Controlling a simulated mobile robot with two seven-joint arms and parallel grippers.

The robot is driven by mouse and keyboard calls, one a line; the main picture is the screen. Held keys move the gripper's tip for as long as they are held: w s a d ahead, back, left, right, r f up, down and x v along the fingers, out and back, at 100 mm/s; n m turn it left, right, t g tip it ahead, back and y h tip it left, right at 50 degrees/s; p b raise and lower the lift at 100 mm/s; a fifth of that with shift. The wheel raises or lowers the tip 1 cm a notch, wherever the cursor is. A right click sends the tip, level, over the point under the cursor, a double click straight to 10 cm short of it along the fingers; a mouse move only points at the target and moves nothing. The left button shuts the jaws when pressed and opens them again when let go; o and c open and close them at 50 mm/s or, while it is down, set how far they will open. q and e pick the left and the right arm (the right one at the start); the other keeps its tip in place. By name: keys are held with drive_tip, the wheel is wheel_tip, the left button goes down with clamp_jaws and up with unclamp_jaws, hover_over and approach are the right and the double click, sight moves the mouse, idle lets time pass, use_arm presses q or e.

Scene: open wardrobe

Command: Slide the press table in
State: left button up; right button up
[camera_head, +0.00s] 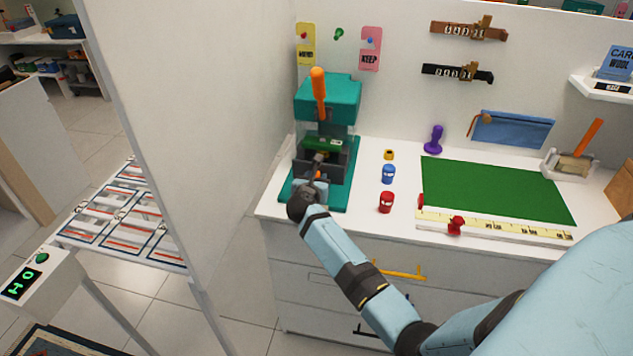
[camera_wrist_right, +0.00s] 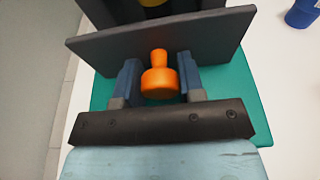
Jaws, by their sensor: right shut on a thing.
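The teal press (camera_head: 330,95) with an orange lever stands on a white counter against the wall. Its dark grey press table (camera_head: 335,168) sits low between the press's sides, above the teal base (camera_head: 335,195). In the right wrist view the press table's upright front plate (camera_wrist_right: 225,42) faces me, with an orange knob (camera_wrist_right: 158,78) on it. My right gripper (camera_wrist_right: 158,88) is shut on this knob, one finger on each side. In the head view my right gripper (camera_head: 318,172) is at the press's front, partly hidden by its wrist. My left gripper is not in view.
Right of the press stand a small yellow pot (camera_head: 388,155), a blue pot (camera_head: 388,174) and a red pot (camera_head: 386,203). A green mat (camera_head: 495,185) and ruler (camera_head: 510,228) lie farther right. A white wardrobe side panel (camera_head: 190,110) rises close on the left.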

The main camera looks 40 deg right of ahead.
drive_tip(key=shift+w+d, duration=0.8)
drive_tip(key=shift+d, duration=0.15)
drive_tip(key=shift+b, duration=0.3)
drive_tip(key=shift+w+d+b, duration=0.75)
drive_tip(key=shift+w+d, duration=0.7)
drive_tip(key=shift+d, duration=0.25)
drive_tip(key=o, duration=1)
drive_tip(key=shift+c, duration=0.2)
drive_tip(key=shift+s+a, duration=0.1)
drive_tip(key=shift+a, duration=0.05)
drive_tip(key=p+v, duration=0.2)
drive_tip(key=v, duration=0.2)
drive_tip(key=shift+r+p, duration=0.1)
drive_tip(key=shift+p, duration=0.3)
drive_tip(key=shift+p+v, duration=0.75)
drive_tip(key=shift+v, duration=1.2)
